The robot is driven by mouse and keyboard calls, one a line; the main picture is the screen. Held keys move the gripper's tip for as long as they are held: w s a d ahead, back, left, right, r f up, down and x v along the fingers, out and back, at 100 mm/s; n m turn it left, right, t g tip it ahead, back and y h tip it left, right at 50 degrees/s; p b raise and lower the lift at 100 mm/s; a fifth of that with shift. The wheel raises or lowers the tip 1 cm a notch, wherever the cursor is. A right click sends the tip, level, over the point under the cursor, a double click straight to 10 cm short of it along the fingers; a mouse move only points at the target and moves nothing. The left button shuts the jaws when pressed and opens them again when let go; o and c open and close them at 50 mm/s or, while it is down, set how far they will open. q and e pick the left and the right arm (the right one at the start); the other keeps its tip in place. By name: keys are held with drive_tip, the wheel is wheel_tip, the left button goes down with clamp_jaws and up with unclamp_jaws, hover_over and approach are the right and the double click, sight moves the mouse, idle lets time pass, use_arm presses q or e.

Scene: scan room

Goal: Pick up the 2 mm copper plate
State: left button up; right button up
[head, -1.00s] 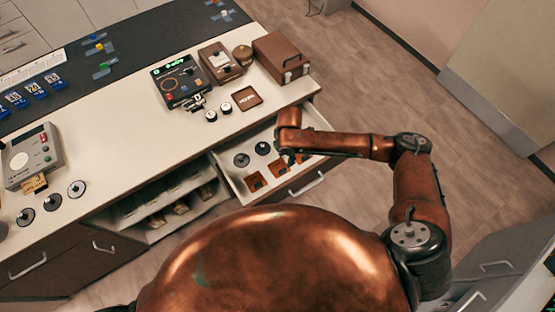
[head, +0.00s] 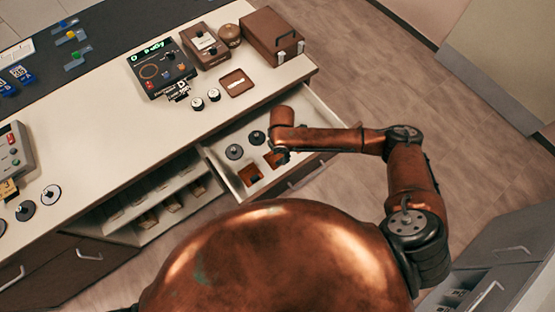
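Small copper-coloured square plates lie in the open drawer (head: 222,178). One plate (head: 250,175) is near the drawer's front left. Another plate (head: 272,160) is just right of it, partly covered by my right gripper. Any plate further right is hidden by my arm. The plates' thickness markings are too small to read. My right gripper (head: 281,157) points down over the drawer, by the second plate. Its fingers are small and dark, and I cannot tell whether they touch the plate or are open. My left gripper is out of view.
Two dark round discs (head: 234,152) lie in the drawer behind the plates. The counter above holds a meter with a green display (head: 161,68), a brown case (head: 272,36) and a brown square tray (head: 237,82). Open shelves (head: 155,200) lie left of the drawer.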

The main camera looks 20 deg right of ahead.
sight(280, 160)
wheel_tip(280, 160, down, 6)
drive_tip(key=shift+w+a+r+b, duration=0.1)
drive_tip(key=shift+r+b, duration=0.05)
drive_tip(key=shift+b, duration=0.6)
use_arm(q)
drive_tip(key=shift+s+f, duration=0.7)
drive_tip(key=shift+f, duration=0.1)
use_arm(e)
drive_tip(key=shift+c, duration=0.5)
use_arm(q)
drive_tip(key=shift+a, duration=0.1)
use_arm(e)
clamp_jaws()
